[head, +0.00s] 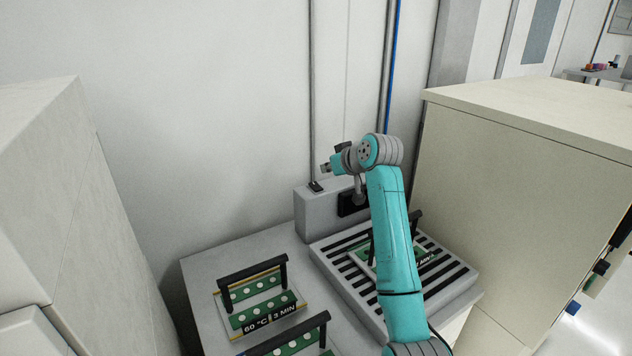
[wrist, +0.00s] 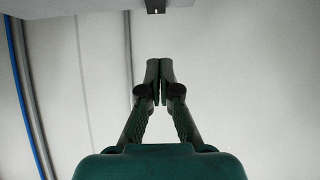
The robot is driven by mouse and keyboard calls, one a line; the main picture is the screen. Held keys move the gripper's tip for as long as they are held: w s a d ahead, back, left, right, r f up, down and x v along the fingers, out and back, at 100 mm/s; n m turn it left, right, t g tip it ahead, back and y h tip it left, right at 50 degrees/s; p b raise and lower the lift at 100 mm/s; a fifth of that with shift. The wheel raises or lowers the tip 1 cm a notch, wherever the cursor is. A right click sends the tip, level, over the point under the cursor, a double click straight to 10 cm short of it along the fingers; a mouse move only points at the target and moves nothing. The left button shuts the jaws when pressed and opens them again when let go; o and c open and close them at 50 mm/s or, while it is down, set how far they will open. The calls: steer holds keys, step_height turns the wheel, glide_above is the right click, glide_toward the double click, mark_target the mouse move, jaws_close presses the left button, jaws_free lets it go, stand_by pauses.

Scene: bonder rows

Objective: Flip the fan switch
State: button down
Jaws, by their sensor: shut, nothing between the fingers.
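A small dark switch (head: 316,186) sits on the top left of the grey housing (head: 312,222) at the back of the slotted plate. In the wrist view the switch (wrist: 155,6) shows at the top edge, partly cut off, ahead of the fingertips. My gripper (head: 325,168) is just above and slightly right of the switch in the head view, apart from it as far as I can tell. In the wrist view my gripper (wrist: 160,68) has its fingertips together with nothing between them. Whether the switch is on or off is too small to tell.
The slotted plate (head: 345,283) carries a green board with a black handle, partly hidden by my arm. Similar boards (head: 257,313) lie on the grey bench (head: 206,278). A cream cabinet (head: 500,180) stands on the right, a white one (head: 60,190) on the left. Wall conduits run behind.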

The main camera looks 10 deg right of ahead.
glide_above(314, 185)
steer(key=s, duration=0.3)
steer(key=f, duration=0.3)
steer(key=shift+w+d+f, duration=0.1)
steer(key=shift+w+d, duration=0.1)
steer(key=shift+d, duration=0.15)
steer(key=shift+w+a+f, duration=0.1)
steer(key=shift+w+f, duration=0.1)
steer(key=shift+f, duration=0.4)
steer(key=shift+w+f, duration=0.15)
steer(key=shift+f, duration=0.45)
steer(key=shift+w+f, duration=0.2)
steer(key=shift+f, duration=0.65)
steer(key=shift+w+a+f, duration=0.1)
steer(key=shift+f, duration=0.1)
steer(key=shift+w, duration=0.15)
steer(key=shift+w+a+r, duration=0.2)
steer(key=shift+w+r, duration=0.05)
steer(key=shift+w, duration=0.3)
